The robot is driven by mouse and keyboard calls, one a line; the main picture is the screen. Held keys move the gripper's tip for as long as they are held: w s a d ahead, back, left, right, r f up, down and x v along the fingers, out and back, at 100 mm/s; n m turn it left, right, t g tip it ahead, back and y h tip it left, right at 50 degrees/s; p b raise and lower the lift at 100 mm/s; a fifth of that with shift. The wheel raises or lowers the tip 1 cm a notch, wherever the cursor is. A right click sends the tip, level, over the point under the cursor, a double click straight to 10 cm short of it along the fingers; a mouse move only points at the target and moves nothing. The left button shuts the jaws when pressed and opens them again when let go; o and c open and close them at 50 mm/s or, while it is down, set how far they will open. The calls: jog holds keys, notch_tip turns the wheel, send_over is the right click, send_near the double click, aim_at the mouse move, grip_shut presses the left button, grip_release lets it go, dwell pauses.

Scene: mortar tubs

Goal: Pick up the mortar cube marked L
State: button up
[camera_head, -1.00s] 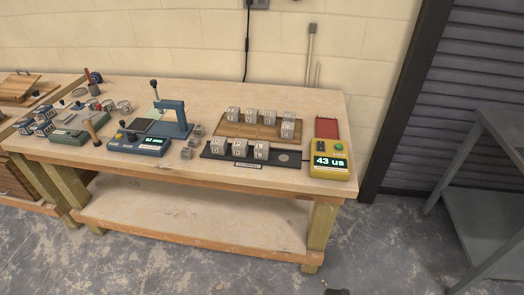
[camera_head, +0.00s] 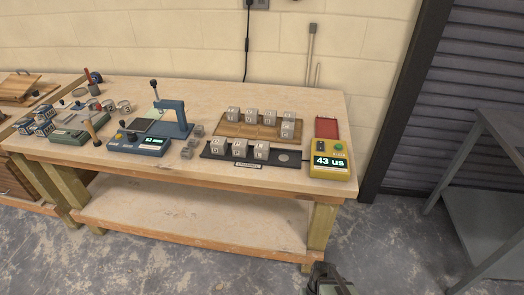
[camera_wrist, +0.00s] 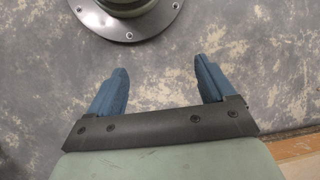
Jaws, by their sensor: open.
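Several grey mortar cubes with small letter marks stand on the bench. One group, such as this cube (camera_head: 250,115), sits on a wooden board (camera_head: 265,131). Three more, such as this cube (camera_head: 240,148), stand in a row on a dark strip (camera_head: 270,159) in front of the board. The letters are too small to read surely, so I cannot tell which cube is marked L. My gripper (camera_wrist: 161,85) is open and empty in the wrist view, with its two blue fingers apart above the grey floor. No cube is between them or near them.
A yellow meter (camera_head: 330,160) reading "43 us" stands at the bench's right end, before a red pad (camera_head: 327,128). A blue press (camera_head: 172,118) and small cubes (camera_head: 190,148) stand left of the strip. A grey metal table (camera_head: 480,200) is at right.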

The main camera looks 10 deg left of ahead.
jog(key=w+a+r+n+t+y, duration=0.1)
jog(key=w+a+r+n, duration=0.1)
jog(key=w+a+r, duration=0.45)
jog(key=w+a+r+n+y, duration=0.1)
jog(key=w+a+r+y, duration=0.15)
jog(key=a, duration=0.65)
jog(key=w+a+r+n+t, duration=0.1)
jog(key=w+a+r+n, duration=0.1)
jog(key=w+a+r, duration=0.4)
jog(key=a+r+n+g+y, duration=0.2)
jog(key=a+r+n+y, duration=0.35)
jog(key=a+r, duration=1.9)
jog(key=w+d+r+n+h, duration=0.1)
jog(key=w+r+n+h, duration=0.15)
jog(key=w+r, duration=0.2)
jog(key=n+t+h, duration=0.3)
jog(key=t+h, duration=0.1)
jog(key=t, duration=0.1)
send_near(262, 145)
jog(key=shift+y, duration=0.25)
jog(key=x, duration=0.4)
jog(key=shift+w+d+f, duration=0.2)
jog(key=shift+d+f, duration=0.05)
jog(key=shift+f, duration=0.15)
jog(key=shift+x, duration=2.9)
jog(key=shift+s+a+r, duration=0.1)
jog(key=shift+s+a, duration=0.05)
jog(key=c, duration=1.2)
